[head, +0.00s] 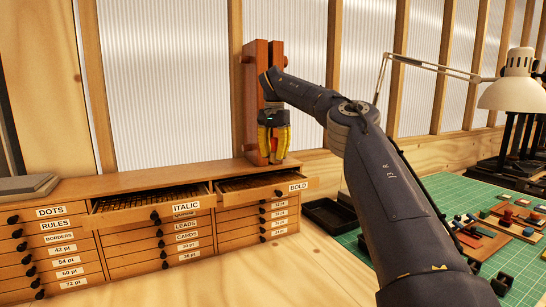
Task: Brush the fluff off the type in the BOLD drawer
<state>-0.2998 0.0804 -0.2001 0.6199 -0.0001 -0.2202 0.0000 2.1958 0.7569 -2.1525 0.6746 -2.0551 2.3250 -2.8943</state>
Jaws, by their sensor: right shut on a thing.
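The BOLD drawer (268,193) is at the top right of the wooden cabinet and is pulled part way out. Dark rows of type show inside it; I cannot make out any fluff. My right gripper (273,150) is above and behind this drawer, in front of a reddish wooden stand (250,92). Its yellow fingers point down and are shut on a narrow red-orange thing, mostly hidden between them. I cannot tell whether this is a brush, or whether it touches the stand. My left gripper is not in view.
The ITALIC drawer (170,206), left of BOLD, is also pulled out. Other labelled drawers are shut. A black tray (325,214) lies right of the cabinet. A green mat (440,195) holds small blocks and boards. A lamp (515,92) stands at the right. My right arm crosses above the bench.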

